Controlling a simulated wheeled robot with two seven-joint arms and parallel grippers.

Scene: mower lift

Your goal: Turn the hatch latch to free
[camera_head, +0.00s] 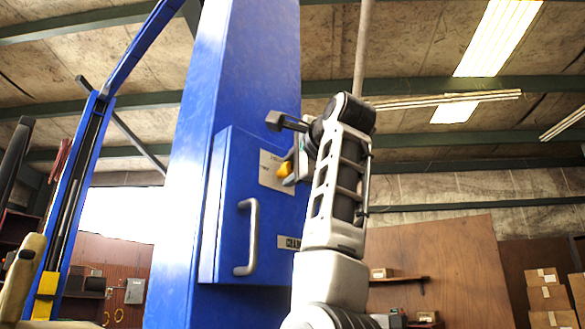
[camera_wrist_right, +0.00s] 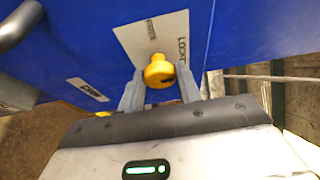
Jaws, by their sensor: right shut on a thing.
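The hatch (camera_head: 230,205) is a blue box door on the blue column, with a grey bar handle (camera_head: 249,237). The yellow latch knob (camera_head: 284,170) sits at the hatch's right side, beside a pale label plate (camera_head: 271,167). In the right wrist view the yellow knob (camera_wrist_right: 159,71) is between my right gripper's fingers (camera_wrist_right: 160,90), in front of the label (camera_wrist_right: 152,38) with lettering partly readable as "LOCK" and "FREE". My right gripper (camera_head: 293,167) is shut on the knob; the arm hides part of it in the head view.
A blue post (camera_head: 75,190) with a yellow lower part stands at the left. Brown wall panels (camera_head: 455,265), shelves and cardboard boxes (camera_head: 545,290) are in the background.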

